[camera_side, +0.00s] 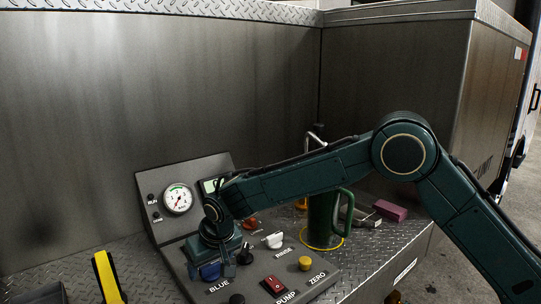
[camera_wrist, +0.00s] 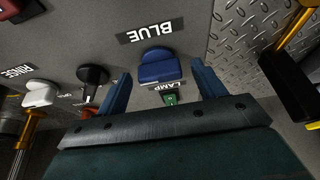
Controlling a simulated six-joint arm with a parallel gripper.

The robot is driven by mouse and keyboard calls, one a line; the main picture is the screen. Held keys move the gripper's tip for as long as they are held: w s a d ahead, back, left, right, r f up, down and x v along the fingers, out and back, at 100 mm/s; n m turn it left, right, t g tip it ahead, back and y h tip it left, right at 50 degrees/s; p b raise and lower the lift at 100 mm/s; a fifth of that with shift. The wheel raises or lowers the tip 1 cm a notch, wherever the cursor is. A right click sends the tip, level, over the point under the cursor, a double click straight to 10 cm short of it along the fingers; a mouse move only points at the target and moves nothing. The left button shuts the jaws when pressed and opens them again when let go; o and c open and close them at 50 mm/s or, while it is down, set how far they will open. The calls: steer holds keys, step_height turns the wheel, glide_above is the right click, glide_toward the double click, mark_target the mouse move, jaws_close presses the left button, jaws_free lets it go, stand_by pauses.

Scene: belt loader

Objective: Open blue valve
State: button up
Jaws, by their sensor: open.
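The blue valve knob (camera_wrist: 158,66) sits on the grey control panel beside a label reading BLUE. In the side view the blue knob (camera_side: 209,271) shows at the panel's left, partly hidden by my gripper (camera_side: 218,266). In the wrist view my gripper (camera_wrist: 161,72) is open, with one blue finger on each side of the knob. Gaps show between the fingers and the knob, so I see no grip on it. I cannot tell the exact height of the fingertips.
In the side view a red PUMP switch (camera_side: 274,284), a yellow button (camera_side: 305,263) and a green mug (camera_side: 323,218) stand right of my gripper.

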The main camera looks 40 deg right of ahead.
steer(key=c, duration=1)
steer(key=shift+n, duration=0.3)
steer(key=n, duration=0.2)
steer(key=n+y, duration=0.1)
steer(key=shift+d+n+g+y, duration=0.2)
steer(key=shift+n+g+y, duration=0.1)
steer(key=shift+n, duration=0.1)
steer(key=n, duration=0.2)
steer(key=n+y, duration=0.1)
steer(key=n, duration=0.1)
steer(key=shift+w+d+n+g+y, duration=0.1)
steer(key=shift+n+g+y, duration=0.2)
steer(key=shift+g, duration=0.1)
steer(key=n, duration=0.2)
steer(key=n+g, duration=0.1)
steer(key=n, duration=0.1)
steer(key=shift+w+n+g+y, duration=0.1)
steer(key=shift+n+g+y, duration=0.2)
steer(key=shift+y, duration=0.1)
steer(key=shift+w+n+g, duration=0.1)
steer(key=shift+n+g, duration=0.7)
steer(key=shift+n, duration=1.4)
steer(key=shift+o, duration=0.2)
